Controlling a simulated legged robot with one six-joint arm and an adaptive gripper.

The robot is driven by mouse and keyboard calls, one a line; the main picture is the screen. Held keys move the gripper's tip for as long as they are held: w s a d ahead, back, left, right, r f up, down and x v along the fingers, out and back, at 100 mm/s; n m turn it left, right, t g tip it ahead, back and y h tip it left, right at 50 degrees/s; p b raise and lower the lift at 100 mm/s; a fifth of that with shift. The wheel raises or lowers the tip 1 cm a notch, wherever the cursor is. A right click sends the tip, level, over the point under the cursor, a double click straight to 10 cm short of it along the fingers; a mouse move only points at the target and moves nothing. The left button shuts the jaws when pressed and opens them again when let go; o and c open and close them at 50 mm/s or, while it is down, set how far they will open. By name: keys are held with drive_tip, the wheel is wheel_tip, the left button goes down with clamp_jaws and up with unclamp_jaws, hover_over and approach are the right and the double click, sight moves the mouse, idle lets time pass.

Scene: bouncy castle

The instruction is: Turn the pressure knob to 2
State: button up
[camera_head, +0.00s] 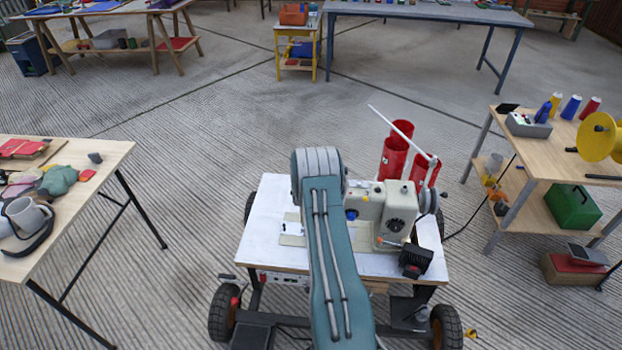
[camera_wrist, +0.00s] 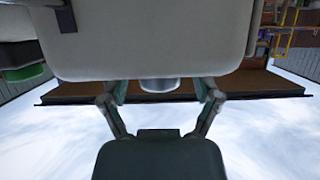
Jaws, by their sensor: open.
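A cream sewing machine (camera_head: 398,206) stands on the white top of a wheeled cart (camera_head: 265,217) in the head view. It has a dark round dial and a small blue part on its front. In the wrist view its pale body (camera_wrist: 150,40) fills the upper middle. A short round silver-grey knob (camera_wrist: 159,86) sticks out from the body's lower edge in the picture. My gripper (camera_wrist: 160,92) is open, with one finger on each side of this knob and a gap on both sides. No number on the knob is readable. In the head view my arm hides the gripper and the knob.
Red cylinders (camera_head: 396,153) and a white rod stand behind the machine. A dark motor box (camera_head: 415,261) sits at the cart's front right. A cluttered table (camera_head: 100,155) is at left, and a wooden bench (camera_head: 535,160) is at right.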

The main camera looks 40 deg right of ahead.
drive_tip(key=v, duration=1.1)
drive_tip(key=shift+s+a, duration=0.15)
drive_tip(key=shift+a, duration=0.15)
drive_tip(key=shift+r, duration=0.1)
drive_tip(key=s+a+r+g+h, duration=0.1)
drive_tip(key=s+a+r+g, duration=0.15)
drive_tip(key=r, duration=0.55)
drive_tip(key=s+a+r+g+h, duration=0.1)
drive_tip(key=s+a+r, duration=0.25)
drive_tip(key=r, duration=0.55)
drive_tip(key=s+a+r+g+h, duration=0.1)
drive_tip(key=s+a+r+g, duration=0.15)
drive_tip(key=r, duration=0.55)
drive_tip(key=s+a+r+n+t+y, duration=0.1)
drive_tip(key=s+a+r+n+y, duration=0.1)
drive_tip(key=s+a, duration=0.4)
drive_tip(key=s+a+r+n+t+y, duration=0.1)
drive_tip(key=s+a+n+y, duration=0.3)
drive_tip(key=a, duration=1.1)
drive_tip(key=s+a+r+n+t+y, duration=0.1)
drive_tip(key=s+a+r+n+y, duration=0.3)
drive_tip(key=s+a+y, duration=0.3)
drive_tip(key=s+a, duration=0.1)
drive_tip(key=a, duration=0.3)
